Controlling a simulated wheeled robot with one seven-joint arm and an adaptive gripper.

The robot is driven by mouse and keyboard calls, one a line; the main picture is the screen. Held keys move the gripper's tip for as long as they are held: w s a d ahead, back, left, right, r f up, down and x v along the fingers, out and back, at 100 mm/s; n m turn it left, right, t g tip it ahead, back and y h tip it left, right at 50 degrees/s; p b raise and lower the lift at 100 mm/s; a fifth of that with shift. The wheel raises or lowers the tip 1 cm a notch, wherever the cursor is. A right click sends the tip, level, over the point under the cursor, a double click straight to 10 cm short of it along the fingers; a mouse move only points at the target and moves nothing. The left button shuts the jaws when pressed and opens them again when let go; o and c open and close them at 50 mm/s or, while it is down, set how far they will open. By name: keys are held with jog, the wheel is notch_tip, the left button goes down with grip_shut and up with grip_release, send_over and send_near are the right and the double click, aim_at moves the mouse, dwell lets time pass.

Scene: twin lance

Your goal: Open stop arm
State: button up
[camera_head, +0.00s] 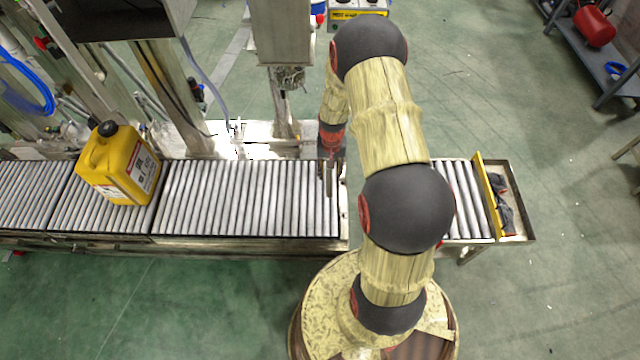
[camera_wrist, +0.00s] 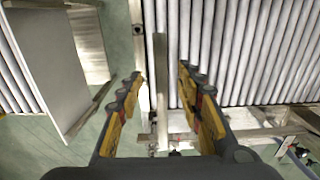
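The stop arm appears to be a thin grey metal bar (camera_wrist: 161,95) in the wrist view, lying across the gap in the roller conveyor. My gripper (camera_wrist: 159,74) is open, with one yellow-and-black finger on each side of this bar. I cannot tell whether either finger touches it. In the head view my gripper (camera_head: 328,180) points down over the right end of the long roller section (camera_head: 250,198). My own arm hides part of the conveyor to the right, and the bar is not clear there.
A yellow jerrycan (camera_head: 120,168) with a black cap stands on the rollers at left. Metal posts and a filling frame (camera_head: 285,100) rise behind the conveyor. A yellow end plate (camera_head: 488,195) crosses the short right section. Green floor is clear in front at left.

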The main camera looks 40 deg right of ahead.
aim_at(329, 185)
notch_tip(329, 185, down, 8)
jog(key=b, duration=0.3)
jog(key=shift+r, duration=0.1)
jog(key=c, duration=0.4)
grip_shut()
dwell(0.5)
